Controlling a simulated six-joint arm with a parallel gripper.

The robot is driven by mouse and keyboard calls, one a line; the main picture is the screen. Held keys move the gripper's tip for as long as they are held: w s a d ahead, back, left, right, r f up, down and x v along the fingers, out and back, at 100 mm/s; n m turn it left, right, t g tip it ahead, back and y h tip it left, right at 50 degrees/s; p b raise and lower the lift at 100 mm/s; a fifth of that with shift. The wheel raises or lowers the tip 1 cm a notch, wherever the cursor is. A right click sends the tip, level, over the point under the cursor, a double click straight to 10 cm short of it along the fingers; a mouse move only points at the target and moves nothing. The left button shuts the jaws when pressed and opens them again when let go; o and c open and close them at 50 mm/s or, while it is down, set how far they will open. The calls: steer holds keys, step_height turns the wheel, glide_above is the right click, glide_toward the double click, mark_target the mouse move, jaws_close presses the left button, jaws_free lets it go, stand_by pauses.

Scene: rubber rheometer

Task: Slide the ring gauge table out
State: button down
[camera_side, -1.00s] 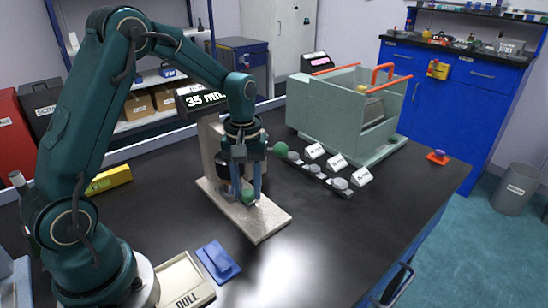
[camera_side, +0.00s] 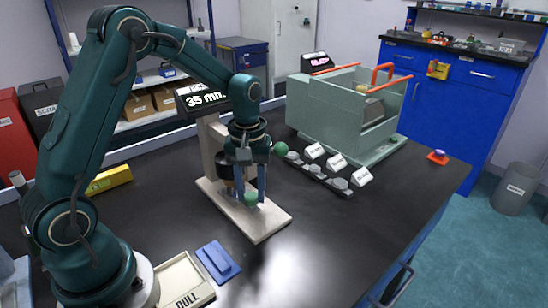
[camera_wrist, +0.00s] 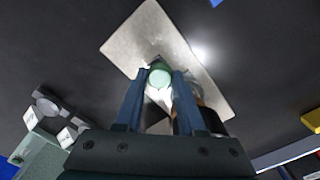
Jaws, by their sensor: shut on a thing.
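The ring gauge stands on the black bench, with a pale metal base plate (camera_side: 262,226), an upright column (camera_side: 207,150) and a display (camera_side: 203,99) that seems to read 35 mm. A green round knob (camera_side: 251,199) sits low over the plate; it also shows in the wrist view (camera_wrist: 159,77). My gripper (camera_side: 254,195) points down and is shut on this knob, one finger on each side. The ring gauge table is largely hidden behind my fingers. In the wrist view, part of a dark and brass-coloured body shows by one finger (camera_wrist: 183,85).
A second green ball (camera_side: 281,148) is right of my wrist, near a rack of metal discs (camera_side: 318,172) with white labels. A grey-green open case (camera_side: 320,110) with orange handles stands behind. A blue block (camera_side: 218,260) and NULL tray (camera_side: 186,280) lie in front.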

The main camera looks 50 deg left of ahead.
steer(key=d, duration=1)
steer(key=shift+d, duration=0.15)
steer(key=c, duration=0.5)
jaws_free()
steer(key=shift+r, duration=2.55)
